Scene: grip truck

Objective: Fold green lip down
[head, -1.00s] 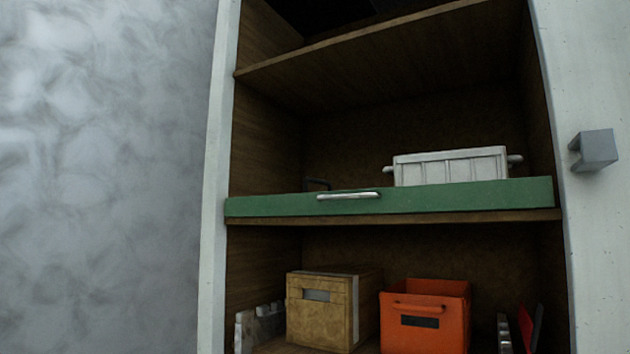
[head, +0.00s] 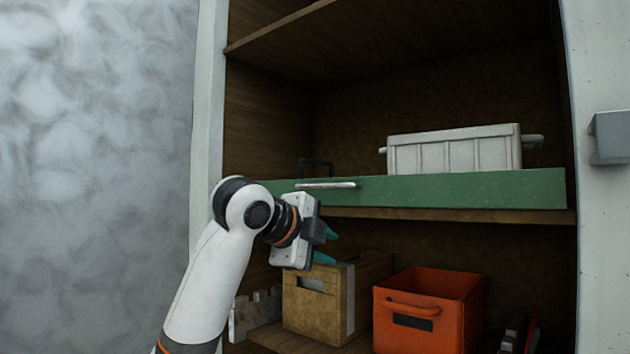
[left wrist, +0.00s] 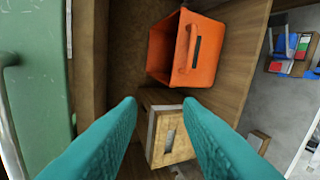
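The green lip (head: 450,190) stands upright along the front edge of the middle shelf, with a silver handle (head: 326,185) on its left part. In the left wrist view the green lip (left wrist: 36,90) runs along the left side, with part of the handle (left wrist: 8,60) at the edge. My left gripper (head: 330,247) is below the handle, in front of the lower compartment. Its teal fingers (left wrist: 160,105) are apart with nothing between them. It does not touch the lip. My right gripper is in neither view.
A white crate (head: 455,152) sits on the shelf behind the lip. Below are a tan box (head: 315,305) and an orange bin (head: 420,315). A pale cabinet side (head: 207,130) stands left, and a pale panel with a grey block (head: 610,137) stands right.

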